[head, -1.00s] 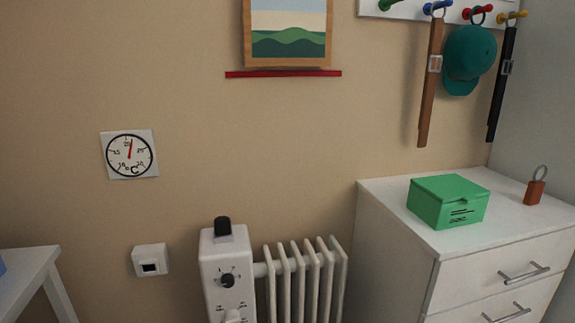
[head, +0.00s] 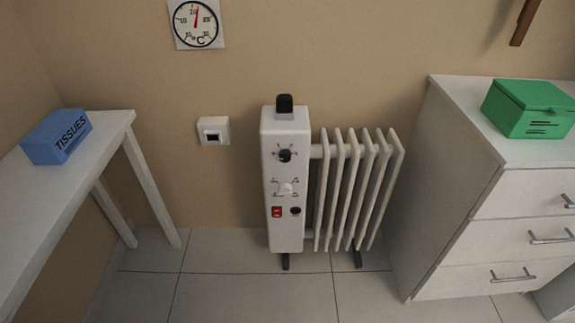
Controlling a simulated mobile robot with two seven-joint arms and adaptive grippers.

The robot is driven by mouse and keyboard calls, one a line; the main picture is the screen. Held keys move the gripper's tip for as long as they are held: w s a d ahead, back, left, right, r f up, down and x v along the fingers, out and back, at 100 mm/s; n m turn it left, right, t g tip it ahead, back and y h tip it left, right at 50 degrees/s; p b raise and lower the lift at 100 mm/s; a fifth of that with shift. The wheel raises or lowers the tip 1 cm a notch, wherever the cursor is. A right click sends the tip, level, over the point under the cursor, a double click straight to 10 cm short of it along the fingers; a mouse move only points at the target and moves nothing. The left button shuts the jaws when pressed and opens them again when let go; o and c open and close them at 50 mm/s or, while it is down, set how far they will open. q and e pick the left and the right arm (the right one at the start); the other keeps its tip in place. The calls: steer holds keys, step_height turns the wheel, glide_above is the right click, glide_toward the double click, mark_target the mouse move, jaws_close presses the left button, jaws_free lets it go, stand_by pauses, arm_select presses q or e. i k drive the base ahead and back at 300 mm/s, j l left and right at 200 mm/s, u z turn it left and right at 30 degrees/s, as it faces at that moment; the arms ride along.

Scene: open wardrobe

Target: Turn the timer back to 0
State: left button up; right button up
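A white oil heater (head: 291,228) stands on the floor against the wall in the head view. Its front panel has a black knob (head: 285,155) at the top with marks around it. Below is a white knob (head: 286,189), also with marks around it. Under that are a red switch (head: 276,212) and a small dark round part (head: 295,211). The markings are too small to read, so I cannot tell which dial is the timer or its setting. Neither of my grippers is in view.
A white drawer unit (head: 470,150) with a green box (head: 530,108) stands close to the heater's right. A wall socket (head: 214,130) and round thermometer (head: 196,24) are on the wall. The tiled floor in front is clear.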

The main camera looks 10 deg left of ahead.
mark_target(285, 189)
steer(key=i+l+u, duration=0.35)
steer(key=l, duration=0.25)
steer(key=i+l+u, duration=0.15)
steer(key=l, duration=0.2)
steer(key=i, duration=0.05)
